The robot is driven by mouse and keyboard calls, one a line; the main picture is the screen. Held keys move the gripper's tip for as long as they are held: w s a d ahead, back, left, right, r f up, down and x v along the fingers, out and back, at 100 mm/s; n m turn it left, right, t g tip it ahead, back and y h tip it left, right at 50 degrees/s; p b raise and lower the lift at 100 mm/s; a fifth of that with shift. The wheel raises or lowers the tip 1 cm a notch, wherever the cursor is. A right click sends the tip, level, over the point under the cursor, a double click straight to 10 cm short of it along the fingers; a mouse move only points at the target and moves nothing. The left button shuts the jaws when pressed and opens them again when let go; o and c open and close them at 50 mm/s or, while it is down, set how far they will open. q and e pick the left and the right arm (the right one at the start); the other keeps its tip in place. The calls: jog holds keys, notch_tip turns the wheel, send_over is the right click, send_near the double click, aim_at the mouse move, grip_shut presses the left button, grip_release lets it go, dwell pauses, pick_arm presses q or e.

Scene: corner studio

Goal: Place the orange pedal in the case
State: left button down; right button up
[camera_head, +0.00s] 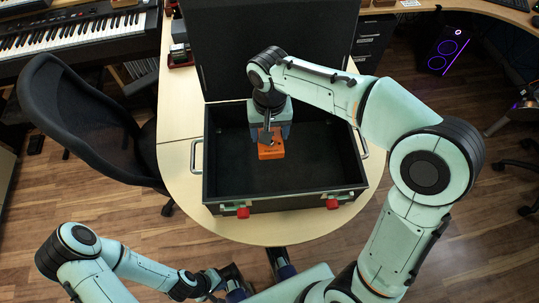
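The orange pedal (271,152) is inside the open black case (222,183), near the middle, above or on its dark floor. My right arm reaches over the case from the right. Its gripper (270,132) points down at the pedal, with blue-grey fingers on either side of it. I cannot tell whether the fingers press on the pedal or stand just clear of it. The gripper hides the pedal's far part. My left gripper (235,283) is low at the bottom of the view, outside the case and apart from the pedal. Its finger opening is unclear.
The case stands on a pale wooden table (178,168) with its lid (240,45) raised at the back. Side handles and red latches stick out. A black chair (85,120) is at the left. Keyboards (75,35) are at the upper left, a computer tower (446,50) at the upper right.

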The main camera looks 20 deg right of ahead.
notch_tip(320, 180, down, 12)
jog(key=shift+w+a+f+b, duration=0.1)
jog(key=shift+f+b, duration=0.05)
jog(key=shift+b, duration=0.7)
jog(key=shift+f, duration=0.2)
jog(key=o, duration=1.3)
jog(key=shift+c, duration=0.2)
jog(key=shift+r, duration=0.15)
